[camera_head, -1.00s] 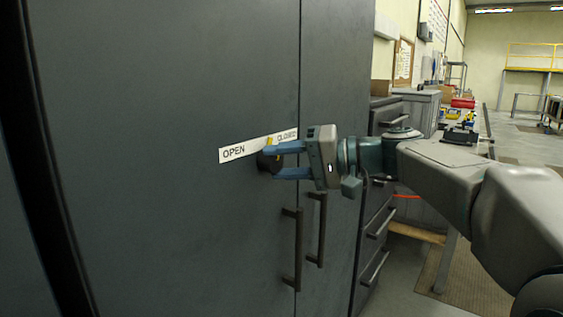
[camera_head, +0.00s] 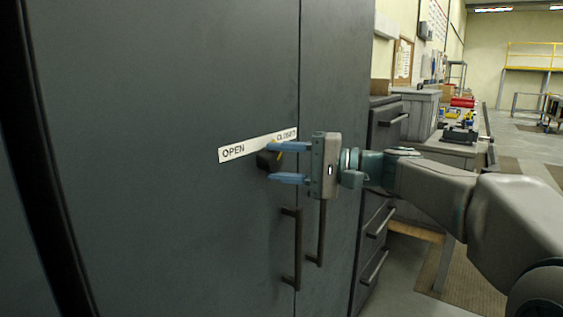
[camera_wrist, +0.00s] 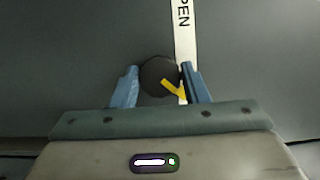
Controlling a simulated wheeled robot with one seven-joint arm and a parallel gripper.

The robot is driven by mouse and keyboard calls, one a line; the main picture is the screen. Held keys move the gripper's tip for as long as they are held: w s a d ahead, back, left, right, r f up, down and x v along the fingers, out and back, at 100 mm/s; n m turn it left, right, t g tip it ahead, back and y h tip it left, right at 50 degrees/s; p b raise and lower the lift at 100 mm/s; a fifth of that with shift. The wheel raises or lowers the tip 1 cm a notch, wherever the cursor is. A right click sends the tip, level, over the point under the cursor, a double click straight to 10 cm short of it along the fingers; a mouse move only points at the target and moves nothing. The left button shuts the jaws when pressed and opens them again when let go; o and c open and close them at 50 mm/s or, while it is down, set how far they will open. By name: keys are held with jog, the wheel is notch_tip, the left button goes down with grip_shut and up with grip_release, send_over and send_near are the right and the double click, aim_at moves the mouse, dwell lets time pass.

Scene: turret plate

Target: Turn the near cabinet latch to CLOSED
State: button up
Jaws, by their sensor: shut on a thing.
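The latch is a dark round knob (camera_head: 267,160) on the dark grey cabinet door, with a yellow pointer. In the wrist view the knob (camera_wrist: 156,74) lies between my fingers, and its yellow pointer (camera_wrist: 173,88) is at its lower right, away from the word OPEN. A white label (camera_head: 245,149) above the knob reads OPEN at left and CLOSED at right; the CLOSED end is hidden in the wrist view. My gripper (camera_head: 271,162) is shut on the knob, one blue finger above and one below. It also shows in the wrist view (camera_wrist: 160,72).
Two vertical door handles (camera_head: 291,248) stand below the knob, one close beneath my gripper. A drawer unit (camera_head: 384,125) and a bench with boxes and tools (camera_head: 460,135) are to the right. The door left of the knob is bare.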

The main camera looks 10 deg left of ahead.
jog(key=o, duration=1)
jog(key=d+p, duration=0.1)
jog(key=d, duration=1.3)
